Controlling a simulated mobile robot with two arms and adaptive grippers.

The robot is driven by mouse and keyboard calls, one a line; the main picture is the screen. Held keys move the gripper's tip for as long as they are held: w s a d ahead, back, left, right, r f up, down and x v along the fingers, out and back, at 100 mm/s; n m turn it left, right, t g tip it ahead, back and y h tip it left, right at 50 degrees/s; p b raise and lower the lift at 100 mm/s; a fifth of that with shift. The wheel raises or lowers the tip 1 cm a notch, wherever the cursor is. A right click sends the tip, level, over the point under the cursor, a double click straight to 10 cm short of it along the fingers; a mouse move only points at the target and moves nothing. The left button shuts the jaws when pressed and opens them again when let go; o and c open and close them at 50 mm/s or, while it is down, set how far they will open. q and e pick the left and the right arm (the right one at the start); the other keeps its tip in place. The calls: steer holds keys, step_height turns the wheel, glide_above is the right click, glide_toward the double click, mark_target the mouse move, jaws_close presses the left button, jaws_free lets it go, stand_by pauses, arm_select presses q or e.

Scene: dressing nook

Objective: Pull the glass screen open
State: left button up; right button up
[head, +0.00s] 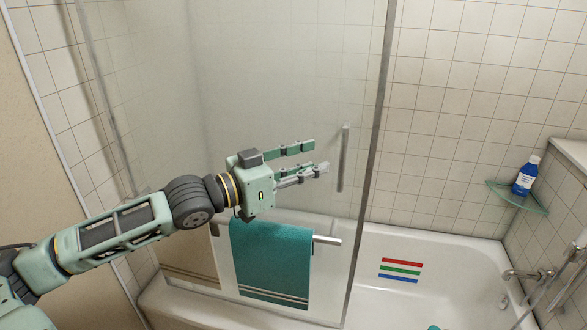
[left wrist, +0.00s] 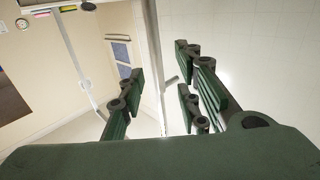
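The glass screen (head: 270,80) is a clear panel with a grey metal frame, standing along the bathtub edge. Its vertical grey handle (head: 344,158) is near the right frame post. My left gripper (head: 320,155) is open and empty, its fingers pointing right toward the handle, with a small gap seen between fingertips and handle. In the left wrist view the fingers (left wrist: 162,88) are spread apart, and a short grey bar, likely the handle (left wrist: 171,80), shows between them. My right gripper is out of view.
A teal towel (head: 270,262) hangs on a metal rail (head: 327,240) below my left gripper. The bathtub (head: 420,248) has coloured stripes (head: 401,269). A blue bottle (head: 525,178) stands on a glass corner shelf (head: 520,198). Taps (head: 530,275) are at right.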

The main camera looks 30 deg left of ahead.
arm_select(q)
steer(key=shift+v, duration=1.7)
steer(key=shift+s, duration=0.1)
